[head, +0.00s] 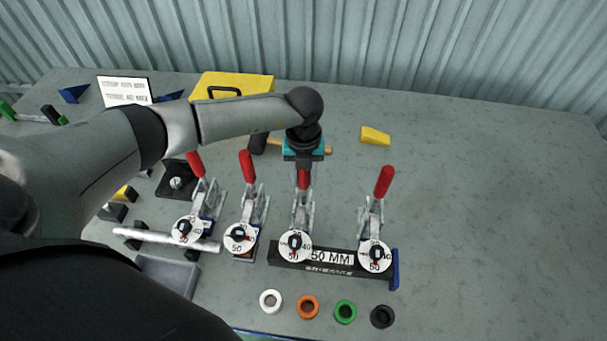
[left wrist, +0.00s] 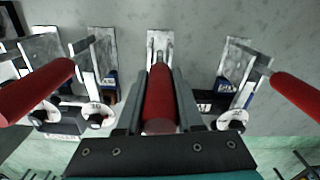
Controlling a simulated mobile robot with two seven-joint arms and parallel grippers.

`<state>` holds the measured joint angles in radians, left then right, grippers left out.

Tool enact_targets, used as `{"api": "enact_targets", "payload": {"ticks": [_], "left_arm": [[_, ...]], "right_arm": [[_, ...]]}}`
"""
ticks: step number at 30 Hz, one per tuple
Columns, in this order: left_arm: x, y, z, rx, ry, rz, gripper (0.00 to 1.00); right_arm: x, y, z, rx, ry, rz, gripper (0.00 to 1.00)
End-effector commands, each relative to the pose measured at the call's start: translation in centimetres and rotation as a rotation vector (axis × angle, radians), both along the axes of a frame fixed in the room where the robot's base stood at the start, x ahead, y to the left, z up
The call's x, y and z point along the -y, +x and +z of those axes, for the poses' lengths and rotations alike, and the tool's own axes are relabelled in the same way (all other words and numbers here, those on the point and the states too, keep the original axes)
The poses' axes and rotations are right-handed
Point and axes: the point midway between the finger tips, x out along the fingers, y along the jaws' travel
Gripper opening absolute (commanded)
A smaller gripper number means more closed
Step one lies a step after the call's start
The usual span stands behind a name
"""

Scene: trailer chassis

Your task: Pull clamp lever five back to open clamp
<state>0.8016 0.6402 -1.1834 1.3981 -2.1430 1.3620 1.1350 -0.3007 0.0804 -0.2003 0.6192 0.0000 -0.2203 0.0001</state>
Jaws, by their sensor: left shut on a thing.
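Several toggle clamps with red-handled levers stand in a row on the table. My left gripper (head: 303,160) points down and is shut on the red lever (head: 303,180) of the second clamp from the right. In the left wrist view this red lever (left wrist: 160,100) lies between the two fingers, in line with them. In the head view the lever stands about upright, its top hidden by the gripper. A round dial (head: 295,245) is at that clamp's front. I cannot read which lever is number five. My right gripper is not in view.
Neighbouring red levers stand to the left (head: 247,167) and right (head: 383,181) of the gripper. A black bar marked 50 MM (head: 330,259) lies under the clamp fronts. Several coloured rings, one green (head: 345,312), lie in front. A yellow wedge (head: 375,136) lies behind. The table's right side is clear.

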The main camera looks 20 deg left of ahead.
Motion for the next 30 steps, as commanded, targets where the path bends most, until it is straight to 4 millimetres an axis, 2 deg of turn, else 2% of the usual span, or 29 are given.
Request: {"api": "enact_targets", "payload": {"ticks": [13,30], "left_arm": [[-0.2,0.3,-0.1,-0.01,0.0,0.002,0.0],[-1.1,2.9,-1.0,-0.228,-0.055,0.006,0.0]], "right_arm": [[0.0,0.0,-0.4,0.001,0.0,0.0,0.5],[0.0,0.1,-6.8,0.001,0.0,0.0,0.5]]}}
